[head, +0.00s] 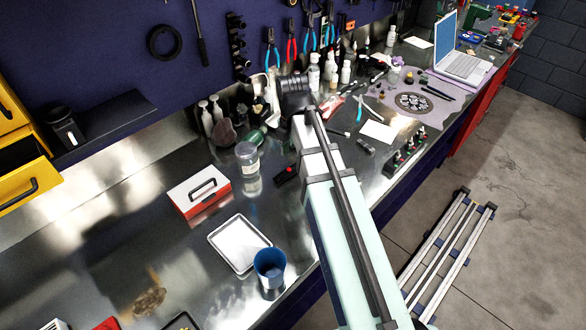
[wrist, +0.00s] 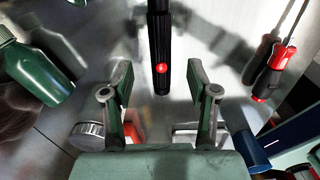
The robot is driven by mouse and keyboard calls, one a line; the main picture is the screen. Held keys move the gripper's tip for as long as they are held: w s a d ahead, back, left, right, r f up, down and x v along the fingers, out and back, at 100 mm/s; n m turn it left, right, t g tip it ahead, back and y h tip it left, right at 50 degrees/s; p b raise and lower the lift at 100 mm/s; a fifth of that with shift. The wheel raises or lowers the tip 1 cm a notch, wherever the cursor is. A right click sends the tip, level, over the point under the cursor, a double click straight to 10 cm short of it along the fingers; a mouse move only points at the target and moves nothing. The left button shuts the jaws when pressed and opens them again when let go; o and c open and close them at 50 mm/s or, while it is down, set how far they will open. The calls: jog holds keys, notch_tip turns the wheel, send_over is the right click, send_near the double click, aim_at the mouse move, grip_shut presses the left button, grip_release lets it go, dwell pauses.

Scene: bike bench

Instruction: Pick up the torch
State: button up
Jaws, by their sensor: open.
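The torch is a black, ribbed cylinder with a red button. It shows in the wrist view (wrist: 160,45), running from the top edge down to the gap between the fingertips. In the head view a small black thing with a red dot, which looks like the torch (head: 284,176), lies on the metal bench beside my arm. My gripper (wrist: 160,80) is open and empty, a finger on either side of the torch's near end in the picture. I cannot tell the height left between them. I cannot make out the fingers in the head view.
A green bottle (wrist: 35,70) lies left of the torch; screwdrivers (wrist: 275,65) with red and black handles are to the right. A clear jar (head: 248,158), a red box (head: 205,195), a white tray (head: 240,243) and a blue cup (head: 270,270) stand nearer. Bare bench surrounds the torch.

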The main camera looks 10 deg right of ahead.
aim_at(292, 167)
jog(key=shift+s+a+f+p, duration=0.1)
jog(key=shift+f+p, duration=0.35)
jog(key=shift+f, duration=0.8)
jog(key=shift+a+f+p, duration=0.1)
jog(key=shift+f+p, duration=0.3)
jog(key=shift+f, duration=0.8)
